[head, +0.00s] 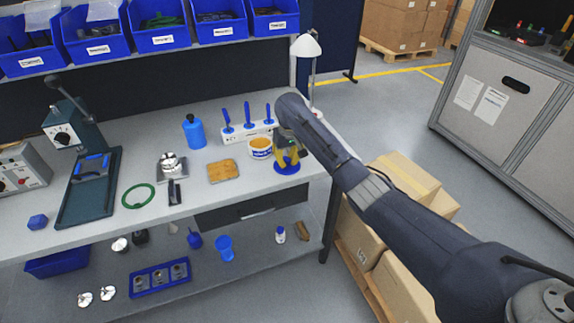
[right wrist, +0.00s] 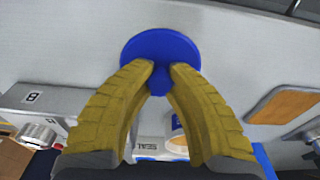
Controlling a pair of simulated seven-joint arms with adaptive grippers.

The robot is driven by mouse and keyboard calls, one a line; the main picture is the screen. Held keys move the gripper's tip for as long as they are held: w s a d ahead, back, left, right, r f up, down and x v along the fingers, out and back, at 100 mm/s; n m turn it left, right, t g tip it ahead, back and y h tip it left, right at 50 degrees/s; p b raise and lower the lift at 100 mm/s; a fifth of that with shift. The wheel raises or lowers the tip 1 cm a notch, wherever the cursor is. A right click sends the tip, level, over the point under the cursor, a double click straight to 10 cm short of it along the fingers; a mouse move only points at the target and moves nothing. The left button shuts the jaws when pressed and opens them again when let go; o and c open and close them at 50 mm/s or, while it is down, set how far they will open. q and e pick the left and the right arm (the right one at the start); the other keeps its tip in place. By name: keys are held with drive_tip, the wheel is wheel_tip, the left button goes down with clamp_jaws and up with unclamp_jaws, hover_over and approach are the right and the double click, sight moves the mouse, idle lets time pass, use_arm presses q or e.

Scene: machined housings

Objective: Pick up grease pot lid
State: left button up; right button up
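The grease pot lid (head: 287,168) is a blue disc with a small knob, at the right end of the workbench. In the right wrist view the lid (right wrist: 160,42) is just beyond my fingertips, its knob between them. My right gripper (head: 287,157) has yellowish fingers and reaches down over the lid. In the right wrist view the fingers (right wrist: 160,76) appear closed against both sides of the knob. I cannot tell whether the lid touches the bench. The open grease pot (head: 260,153), white with orange, stands left of the lid. My left gripper is not in view.
A white holder (head: 248,133) with blue-handled tools stands behind the pot. A wooden board (head: 223,171), a blue bottle (head: 194,132) and a green ring (head: 138,196) are further left. A white lamp (head: 306,46) rises behind. Cardboard boxes (head: 405,178) stand right of the bench.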

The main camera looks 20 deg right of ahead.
clamp_jaws()
drive_tip(key=shift+r, duration=0.15)
